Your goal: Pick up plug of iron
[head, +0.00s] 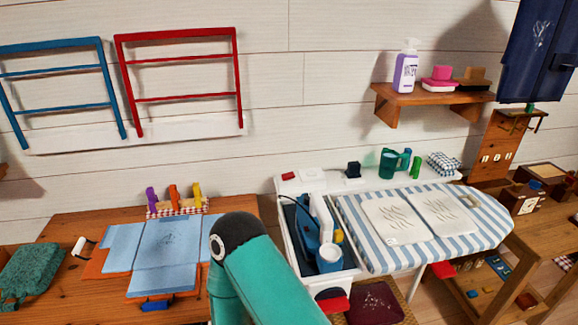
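A blue and white iron-like appliance (321,233) sits in the dark recess at the left end of the ironing board. A thin dark cord (287,197) curves beside it at the recess's upper left. A small black block (353,170) stands on the white ledge behind the board; it may be the plug, but I cannot tell. My teal arm rises from the bottom centre, left of the appliance. Neither gripper shows.
The striped ironing board (480,212) bears two pale cloths (392,220). Green containers (389,163) stand on the ledge. A wall shelf (425,97) hangs above the board.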

